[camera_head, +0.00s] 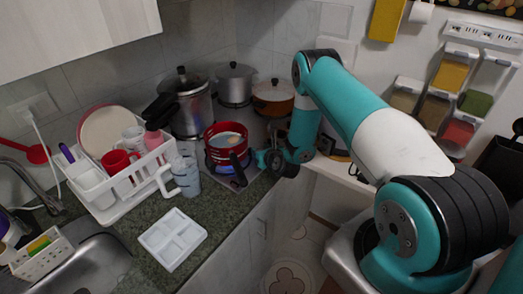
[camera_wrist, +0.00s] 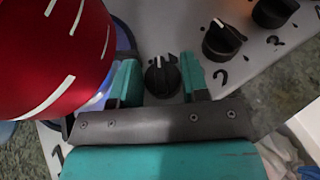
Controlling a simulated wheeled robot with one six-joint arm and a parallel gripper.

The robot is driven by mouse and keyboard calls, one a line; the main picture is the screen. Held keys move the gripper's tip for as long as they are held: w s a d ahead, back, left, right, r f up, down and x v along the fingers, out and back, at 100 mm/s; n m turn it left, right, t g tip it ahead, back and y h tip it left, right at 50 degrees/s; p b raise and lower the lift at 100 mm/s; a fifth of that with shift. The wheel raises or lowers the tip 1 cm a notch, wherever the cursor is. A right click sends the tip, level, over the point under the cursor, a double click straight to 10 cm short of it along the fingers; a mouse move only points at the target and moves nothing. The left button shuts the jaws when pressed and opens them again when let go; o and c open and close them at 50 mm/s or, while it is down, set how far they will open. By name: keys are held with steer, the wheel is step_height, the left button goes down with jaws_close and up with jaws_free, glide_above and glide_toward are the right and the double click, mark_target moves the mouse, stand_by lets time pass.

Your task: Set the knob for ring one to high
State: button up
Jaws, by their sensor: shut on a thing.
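In the wrist view my gripper (camera_wrist: 160,84) has its two teal fingers on either side of a black stove knob (camera_wrist: 162,78), shut on it. The knob's white mark points up in the picture, slightly left. In the head view my gripper (camera_head: 268,160) is at the hob's front edge; the gripped knob is hidden there.
A red pot (camera_head: 227,142) stands on the hob right beside my gripper; it fills the left of the wrist view (camera_wrist: 45,60), with blue around its base. Other pots (camera_head: 235,83) stand behind. A dish rack (camera_head: 120,180) and a white tray (camera_head: 172,238) are on the left counter.

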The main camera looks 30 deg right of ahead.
stand_by(0.3)
steer(key=o, duration=0.6)
steer(key=shift+s+a, duration=0.1)
